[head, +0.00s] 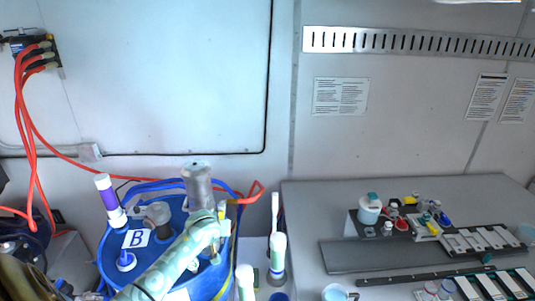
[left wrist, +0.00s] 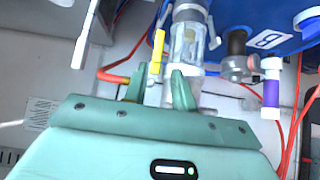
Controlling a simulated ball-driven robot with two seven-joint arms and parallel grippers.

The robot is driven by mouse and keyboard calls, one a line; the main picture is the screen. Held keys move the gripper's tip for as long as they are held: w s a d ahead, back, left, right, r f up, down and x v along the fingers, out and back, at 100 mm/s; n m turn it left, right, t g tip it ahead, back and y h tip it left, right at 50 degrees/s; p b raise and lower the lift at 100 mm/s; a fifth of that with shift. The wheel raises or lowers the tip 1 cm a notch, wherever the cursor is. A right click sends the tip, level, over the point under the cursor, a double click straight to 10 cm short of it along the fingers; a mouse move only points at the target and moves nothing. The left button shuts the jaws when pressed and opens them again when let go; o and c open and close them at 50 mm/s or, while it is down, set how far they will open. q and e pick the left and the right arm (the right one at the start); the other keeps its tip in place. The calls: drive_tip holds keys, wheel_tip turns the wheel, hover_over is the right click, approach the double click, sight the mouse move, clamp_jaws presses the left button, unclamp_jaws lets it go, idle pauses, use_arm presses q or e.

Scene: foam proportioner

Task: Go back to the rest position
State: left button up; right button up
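My left arm, mint green, reaches in from the bottom of the head view over the blue drum marked B (head: 112,262). My left gripper (head: 222,222) is at the right side of the drum top, just below a grey metal cylinder (head: 197,183). In the left wrist view, the left gripper (left wrist: 158,82) has its two green fingers apart. A yellow handle (left wrist: 157,48) shows between and beyond the fingertips, beside a clear-walled cylinder (left wrist: 187,48). I cannot tell whether the fingers touch either. My right gripper is in neither view.
A purple-and-white tube (head: 109,198) stands at the drum's left. Red hoses (head: 30,130) run from the wall to the drum. White upright cylinders (head: 277,252) stand right of the drum. A grey bench (head: 300,215) at the right carries bottles and racks.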

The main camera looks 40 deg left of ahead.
use_arm(q)
drive_tip(key=s+d+f+m, duration=0.1)
drive_tip(key=s+d+m, duration=0.65)
drive_tip(key=d, duration=0.45)
drive_tip(key=s+d+r+m+h, duration=0.1)
drive_tip(key=s+d+r+m, duration=0.6)
drive_tip(key=s+d, duration=0.45)
drive_tip(key=s+d+f+g+h+b, duration=0.2)
drive_tip(key=f+b, duration=0.6)
drive_tip(key=f, duration=1.4)
drive_tip(key=s+d+f+g+h+b, duration=0.1)
drive_tip(key=s+f+b, duration=0.55)
drive_tip(key=f, duration=1.45)
drive_tip(key=s+f+n+g+b, duration=0.1)
drive_tip(key=s+f+b, duration=0.7)
drive_tip(key=f, duration=0.7)
drive_tip(key=s+f+n+g+h+b, duration=0.1)
drive_tip(key=s+f+n+g+b, duration=0.1)
drive_tip(key=s+f+b, duration=0.6)
wheel_tip(320, 180, down, 7)
drive_tip(key=shift+s+r+h, duration=0.15)
drive_tip(key=shift+s+h, duration=0.15)
drive_tip(key=shift+s, duration=0.4)
